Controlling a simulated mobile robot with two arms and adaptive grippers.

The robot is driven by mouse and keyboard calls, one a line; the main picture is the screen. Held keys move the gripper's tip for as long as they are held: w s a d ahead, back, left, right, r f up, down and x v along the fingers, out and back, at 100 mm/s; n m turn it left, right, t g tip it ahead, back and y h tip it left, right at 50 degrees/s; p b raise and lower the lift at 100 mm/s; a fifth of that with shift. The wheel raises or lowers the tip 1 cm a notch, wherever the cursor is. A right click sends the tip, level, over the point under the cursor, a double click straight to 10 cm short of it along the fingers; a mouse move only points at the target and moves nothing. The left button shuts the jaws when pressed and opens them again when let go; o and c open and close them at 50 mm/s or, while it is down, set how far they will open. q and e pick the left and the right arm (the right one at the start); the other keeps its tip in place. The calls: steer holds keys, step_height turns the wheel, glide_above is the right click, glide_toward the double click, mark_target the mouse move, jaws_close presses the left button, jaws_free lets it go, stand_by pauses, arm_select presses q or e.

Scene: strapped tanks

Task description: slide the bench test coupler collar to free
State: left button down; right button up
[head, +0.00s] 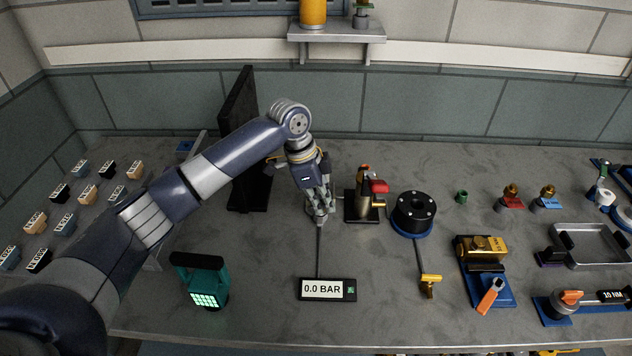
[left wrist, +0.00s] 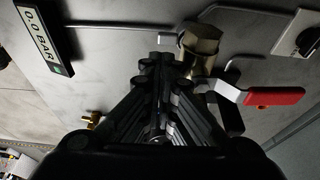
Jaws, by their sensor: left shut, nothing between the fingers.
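My left gripper (head: 320,216) is shut and empty, with its fingers pointing down at the bench beside the test valve stand (head: 362,206). In the left wrist view its closed fingertips (left wrist: 165,64) lie just left of a brass-coloured cylindrical fitting (left wrist: 203,38) with a thin metal line at its side. I cannot tell whether they touch it, or which part is the coupler collar. The stand's red lever (head: 379,186) also shows in the wrist view (left wrist: 274,96). The pressure display (head: 328,289) reads 0.0 BAR, and a thin line runs from it towards the gripper. My right gripper is not in view.
A black round unit (head: 414,212) stands right of the stand. A dark upright panel (head: 238,140) stands behind my left arm. A teal device (head: 203,280) is at the front left. Brass and blue fixtures (head: 482,268) fill the right. Bare bench lies around the display.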

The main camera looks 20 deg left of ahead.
mark_target(322, 223)
arm_select(q)
step_height(322, 223, down, 3)
steer(key=shift+f+p, duration=0.1)
steer(key=shift+p, duration=0.25)
steer(key=shift+f, duration=0.25)
